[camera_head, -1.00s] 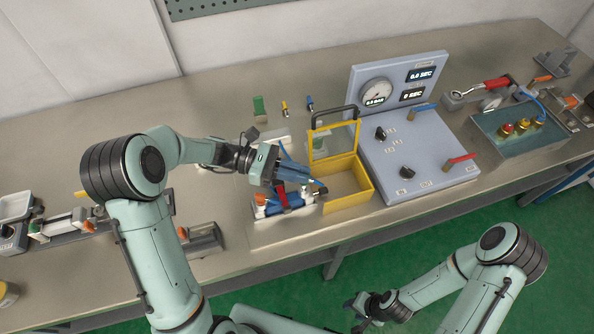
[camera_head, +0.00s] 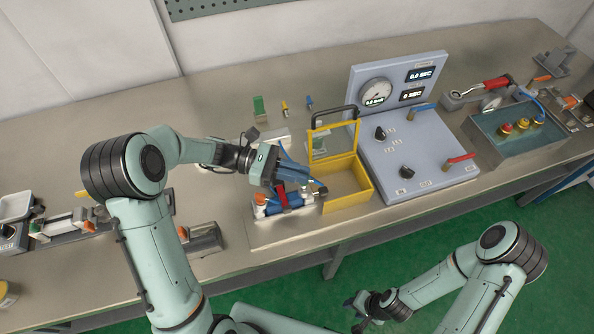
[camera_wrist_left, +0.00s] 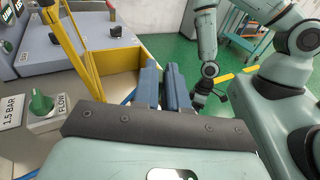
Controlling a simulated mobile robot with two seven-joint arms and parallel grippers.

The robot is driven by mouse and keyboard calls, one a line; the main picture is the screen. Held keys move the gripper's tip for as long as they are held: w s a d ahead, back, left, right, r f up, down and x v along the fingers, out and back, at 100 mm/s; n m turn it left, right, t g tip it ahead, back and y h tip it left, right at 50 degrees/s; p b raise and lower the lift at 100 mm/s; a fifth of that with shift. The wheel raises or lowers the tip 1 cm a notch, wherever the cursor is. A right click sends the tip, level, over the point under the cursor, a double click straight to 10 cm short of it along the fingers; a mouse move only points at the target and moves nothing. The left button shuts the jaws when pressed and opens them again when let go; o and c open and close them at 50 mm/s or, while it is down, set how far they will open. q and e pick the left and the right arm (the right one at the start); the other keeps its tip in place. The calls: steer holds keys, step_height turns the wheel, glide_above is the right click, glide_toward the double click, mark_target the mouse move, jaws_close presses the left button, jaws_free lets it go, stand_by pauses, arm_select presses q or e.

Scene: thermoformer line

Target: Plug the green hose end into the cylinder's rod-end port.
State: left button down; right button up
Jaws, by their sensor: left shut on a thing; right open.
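The cylinder (camera_head: 292,200) lies on a pale plate near the bench's front edge, with a blue body, white ends and a red clamp. My left gripper (camera_head: 319,188) is over its right end, beside the yellow box. Its blue fingers also show in the left wrist view (camera_wrist_left: 162,88). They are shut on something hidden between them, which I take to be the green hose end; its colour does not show. A blue hose (camera_head: 285,151) shows just behind this gripper. The rod-end port is hidden; I cannot tell whether anything touches it. My right gripper (camera_head: 362,306) is open, over the floor, low in front of the bench.
A yellow box (camera_head: 352,200) with a raised frame stands right against the cylinder's area. A grey panel (camera_head: 432,165) with gauge and levers is further right. A green piece (camera_head: 259,106) stands behind. A green flow knob (camera_wrist_left: 41,102) is close in the wrist view.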

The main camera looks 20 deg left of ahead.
steer(key=shift+w+r, duration=0.15)
arm_select(q)
steer(key=shift+f, duration=0.15)
stand_by(0.4)
steer(key=shift+f, duration=0.35)
arm_select(e)
steer(key=shift+s+f, duration=0.25)
arm_select(q)
steer(key=shift+f+b, duration=0.45)
steer(key=shift+f, duration=0.7)
arm_select(e)
steer(key=shift+s+f, duration=0.5)
arm_select(q)
steer(key=c, duration=1.1)
jaws_free()
steer(key=shift+a, duration=0.1)
steer(key=a+r, duration=0.1)
steer(key=a, duration=1.2)
steer(key=shift+s+r, duration=0.25)
steer(key=shift+s, duration=0.2)
arm_select(e)
steer(key=shift+s+f, duration=0.25)
steer(key=shift+f, duration=0.05)
